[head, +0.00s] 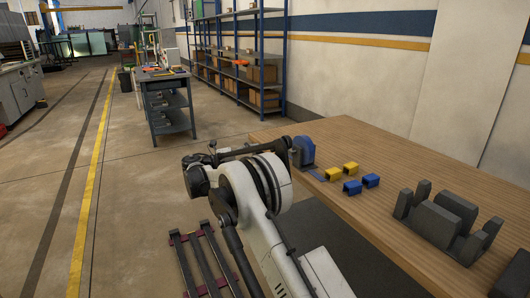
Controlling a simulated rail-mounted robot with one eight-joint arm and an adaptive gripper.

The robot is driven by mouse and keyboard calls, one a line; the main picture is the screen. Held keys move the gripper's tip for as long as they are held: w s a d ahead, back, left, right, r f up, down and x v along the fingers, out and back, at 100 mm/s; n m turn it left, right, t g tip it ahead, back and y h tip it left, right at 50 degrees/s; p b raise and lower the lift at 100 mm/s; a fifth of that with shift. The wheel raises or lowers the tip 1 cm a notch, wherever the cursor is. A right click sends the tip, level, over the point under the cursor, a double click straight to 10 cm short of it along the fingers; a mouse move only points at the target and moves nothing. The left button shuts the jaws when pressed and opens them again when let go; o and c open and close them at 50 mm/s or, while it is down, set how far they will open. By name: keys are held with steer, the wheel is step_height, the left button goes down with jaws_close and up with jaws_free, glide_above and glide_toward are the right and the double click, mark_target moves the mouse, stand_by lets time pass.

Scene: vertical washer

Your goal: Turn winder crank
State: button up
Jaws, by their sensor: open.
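A blue upright block with a rounded top (306,150), which looks like the winder, stands at the far left corner of the wooden bench. Its crank cannot be made out clearly. My white and black arm reaches up from the bottom of the head view and bends right toward the blue block. My gripper (294,154) is small and dark at the end of the arm, close to the left side of the block. It is open. My arm partly hides it, and I cannot tell whether it touches the crank.
Two yellow blocks (334,175) and two blue blocks (352,187) lie right of the winder on the wooden bench (350,132). A dark grey fixture (448,217) stands nearer on the bench. The floor to the left is open.

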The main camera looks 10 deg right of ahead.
steer(key=v, duration=0.3)
